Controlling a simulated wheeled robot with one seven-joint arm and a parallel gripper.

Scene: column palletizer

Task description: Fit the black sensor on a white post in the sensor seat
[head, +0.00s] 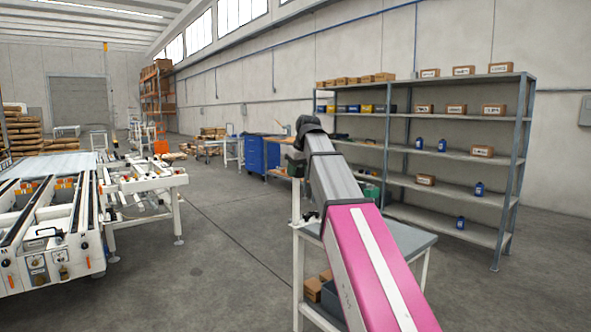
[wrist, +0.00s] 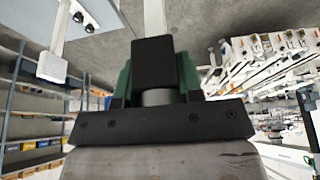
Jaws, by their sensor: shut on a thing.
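In the wrist view my gripper (wrist: 157,76) is shut, with green fingers on both sides of the black sensor (wrist: 153,62). A grey round part (wrist: 158,97) shows between the sensor and the gripper's dark body. A white post (wrist: 155,18) runs from the sensor to the top picture edge; whether the two touch is unclear. In the head view a thin white post (head: 296,200) stands below the end of my arm, with a small dark shape at its top. I cannot make out the seat itself.
A grey-topped table (head: 408,237) stands under my arm. Behind it is a metal shelf rack (head: 455,155) with boxes and blue bottles. A white conveyor (head: 50,235) stands left, with open floor between.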

